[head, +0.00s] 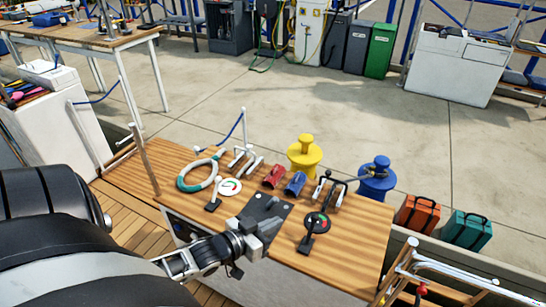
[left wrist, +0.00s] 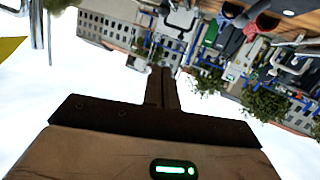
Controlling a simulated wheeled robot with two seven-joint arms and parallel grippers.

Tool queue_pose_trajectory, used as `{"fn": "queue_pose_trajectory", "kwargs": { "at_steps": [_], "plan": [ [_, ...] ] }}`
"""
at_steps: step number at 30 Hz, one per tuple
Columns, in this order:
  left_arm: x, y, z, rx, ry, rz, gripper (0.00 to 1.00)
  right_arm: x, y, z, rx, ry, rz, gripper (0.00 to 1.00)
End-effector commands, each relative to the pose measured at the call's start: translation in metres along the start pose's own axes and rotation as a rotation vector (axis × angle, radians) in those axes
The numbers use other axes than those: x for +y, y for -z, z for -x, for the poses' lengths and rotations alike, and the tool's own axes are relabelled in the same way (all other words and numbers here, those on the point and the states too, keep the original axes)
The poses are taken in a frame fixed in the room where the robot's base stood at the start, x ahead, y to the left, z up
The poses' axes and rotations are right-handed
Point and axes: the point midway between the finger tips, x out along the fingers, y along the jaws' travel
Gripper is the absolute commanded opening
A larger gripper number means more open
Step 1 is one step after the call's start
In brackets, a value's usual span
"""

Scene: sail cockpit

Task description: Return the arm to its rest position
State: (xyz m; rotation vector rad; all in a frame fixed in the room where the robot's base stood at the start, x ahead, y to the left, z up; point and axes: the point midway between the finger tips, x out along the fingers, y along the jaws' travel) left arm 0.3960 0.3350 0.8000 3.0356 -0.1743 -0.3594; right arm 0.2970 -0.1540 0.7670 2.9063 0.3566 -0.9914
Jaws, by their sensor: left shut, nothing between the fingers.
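My left arm comes in from the left in the head view. Its gripper (head: 272,228) is at the front of the wooden cockpit table (head: 345,235), over or beside a dark plate (head: 264,206); I cannot tell whether it touches. In the left wrist view the two fingers (left wrist: 162,88) are together with nothing between them. That view is upside down, with buildings and trees beyond the fingers. My right gripper is not in view.
An orange case (head: 418,215) and a teal case (head: 467,230) are at right. The floor beyond is clear.

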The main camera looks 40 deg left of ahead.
Motion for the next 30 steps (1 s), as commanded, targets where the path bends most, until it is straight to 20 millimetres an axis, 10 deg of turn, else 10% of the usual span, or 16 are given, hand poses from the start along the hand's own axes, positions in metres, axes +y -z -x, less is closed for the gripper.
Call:
{"fn": "queue_pose_trajectory", "kwargs": {
  "at_steps": [11, 17, 30],
  "plan": [
    [0.005, -0.002, -0.001, -0.02, 0.002, 0.0, 0.0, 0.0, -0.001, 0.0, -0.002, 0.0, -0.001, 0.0],
    [0.051, -0.014, 0.004, -0.223, 0.023, -0.022, 0.0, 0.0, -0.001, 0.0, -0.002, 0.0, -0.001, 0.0],
    [0.131, -0.01, 0.083, -0.772, 0.05, -0.12, 0.0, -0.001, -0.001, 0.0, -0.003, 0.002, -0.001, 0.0]
  ]
}}
